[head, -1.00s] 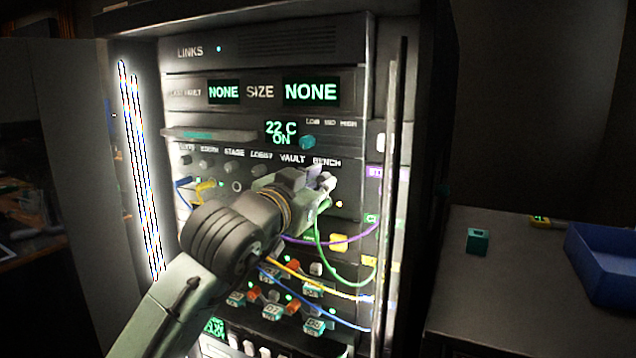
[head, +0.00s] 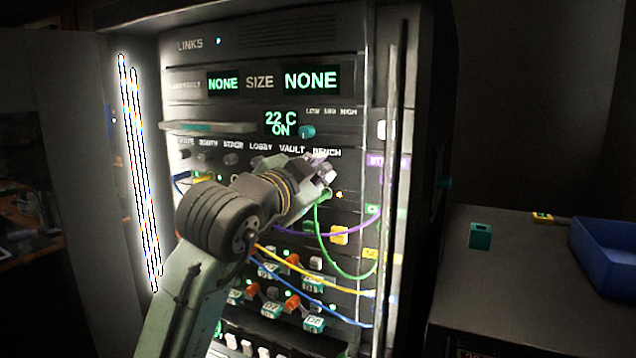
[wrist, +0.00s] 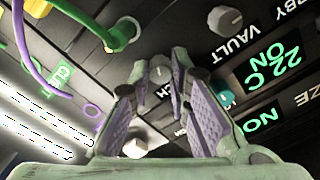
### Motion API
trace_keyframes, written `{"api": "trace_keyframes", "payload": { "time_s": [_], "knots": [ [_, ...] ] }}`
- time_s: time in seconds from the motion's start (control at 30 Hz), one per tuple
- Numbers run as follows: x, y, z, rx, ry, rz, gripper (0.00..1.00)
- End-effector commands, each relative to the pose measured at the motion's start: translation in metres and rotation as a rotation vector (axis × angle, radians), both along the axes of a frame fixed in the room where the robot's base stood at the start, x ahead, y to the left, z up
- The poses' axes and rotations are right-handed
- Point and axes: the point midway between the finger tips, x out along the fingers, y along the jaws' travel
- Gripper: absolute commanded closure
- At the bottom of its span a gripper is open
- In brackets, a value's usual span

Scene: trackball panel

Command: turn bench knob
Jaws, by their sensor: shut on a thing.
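The bench knob (wrist: 160,76) is a small grey knob on the dark panel, between the fingertips in the wrist view, with part of the BENCH label showing beside it. My gripper (head: 322,168) is at the panel just under the BENCH label and hides the knob in the head view. In the wrist view my gripper (wrist: 161,70) has its two padded fingers on either side of the knob, shut on it. The direction the knob points is too small to tell.
The grey vault knob (wrist: 225,20) is close beside my gripper. A teal knob (head: 307,131) sits above, near the display reading 22 C ON. A green cable (head: 319,235) and a purple cable (head: 350,232) hang just below. A blue tray (head: 605,255) stands on the right table.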

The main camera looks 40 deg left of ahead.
Motion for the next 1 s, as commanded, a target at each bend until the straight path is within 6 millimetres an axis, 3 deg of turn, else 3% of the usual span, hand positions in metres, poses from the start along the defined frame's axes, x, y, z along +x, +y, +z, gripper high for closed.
{"api": "trace_keyframes", "payload": {
  "time_s": [1.0],
  "knots": [
    [0.0002,-0.0008,-0.0012,0.904,0.216,0.000,1.00]
  ]
}}
